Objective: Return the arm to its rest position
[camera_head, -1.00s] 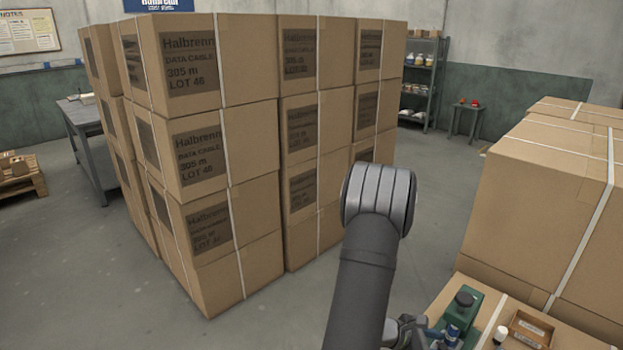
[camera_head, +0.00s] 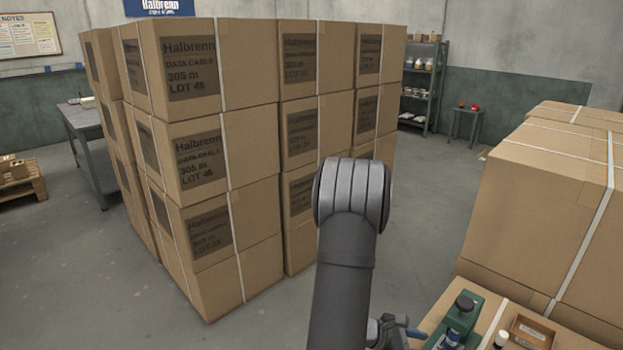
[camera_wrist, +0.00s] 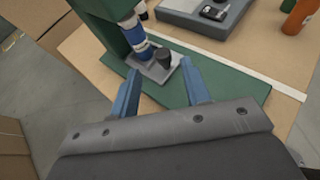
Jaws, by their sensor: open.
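My gripper (camera_wrist: 161,68) is open in the wrist view, with its two blue fingers spread apart and nothing gripped. It points at a green bench device (camera_wrist: 98,22) with a blue and white upright part over a small grey plate. A small dark cylinder (camera_wrist: 163,57) stands on that plate, beyond the gap between the fingertips. In the head view my arm rises in the middle. The gripper end is at the bottom, mostly hidden behind the arm and cut off by the frame. The green device (camera_head: 462,318) shows just right of it.
Stacked cartons (camera_head: 255,150) stand close behind and left of my arm. More large cartons (camera_head: 540,200) are at the right, beside the bench top. A small open box (camera_head: 531,332) stands on the bench. An orange bottle (camera_wrist: 299,16) and a grey tray (camera_wrist: 205,22) are in the wrist view.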

